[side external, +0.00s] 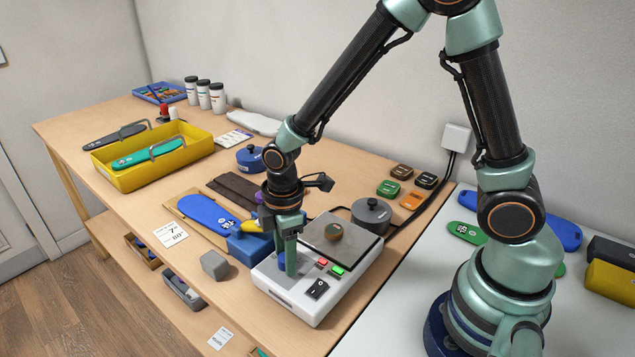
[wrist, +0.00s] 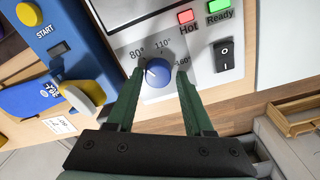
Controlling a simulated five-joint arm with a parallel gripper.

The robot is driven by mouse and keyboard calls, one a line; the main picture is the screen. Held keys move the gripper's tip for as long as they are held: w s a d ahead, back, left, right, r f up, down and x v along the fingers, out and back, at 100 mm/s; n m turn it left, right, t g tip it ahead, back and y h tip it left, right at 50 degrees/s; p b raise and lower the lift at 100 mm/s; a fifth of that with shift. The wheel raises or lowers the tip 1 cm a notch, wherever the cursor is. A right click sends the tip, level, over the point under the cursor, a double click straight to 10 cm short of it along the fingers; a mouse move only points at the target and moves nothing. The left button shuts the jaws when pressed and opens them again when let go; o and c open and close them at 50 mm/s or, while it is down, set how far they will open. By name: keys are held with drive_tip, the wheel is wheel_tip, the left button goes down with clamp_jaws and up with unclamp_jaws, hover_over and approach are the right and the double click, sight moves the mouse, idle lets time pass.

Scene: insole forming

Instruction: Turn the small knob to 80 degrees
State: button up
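The small blue knob (wrist: 158,73) sits on the white control panel of the heater (side external: 310,297), with 80°, 110° and 160° marks around it. A small white mark on the knob appears to point up-left, towards 80°. My gripper (wrist: 161,71) has its green fingers on either side of the knob, with narrow gaps showing, so it looks open around it and not clamped. In the side view my gripper (side external: 286,268) points down at the heater's front left, and its fingers mostly hide the knob.
The panel has a red Hot light (wrist: 186,17), a green Ready light (wrist: 218,6) and a black switch (wrist: 224,54). A blue START unit (wrist: 62,45) with a yellow lever (wrist: 88,92) stands close left. A grey block (side external: 214,264) lies near the table's front edge.

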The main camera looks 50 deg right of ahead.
drive_tip(key=shift+o, duration=0.6)
drive_tip(key=shift+r, duration=0.15)
wheel_tip(320, 180, up, 12)
drive_tip(key=shift+s, duration=0.2)
drive_tip(key=shift+d, duration=0.1)
drive_tip(key=s+d+r+m+t, duration=0.5)
drive_tip(key=d+r+m, duration=0.2)
drive_tip(key=m, duration=0.5)
drive_tip(key=shift+s+d+r+m, duration=0.3)
drive_tip(key=shift+s+d+m, duration=0.1)
drive_tip(key=shift+d, duration=0.65)
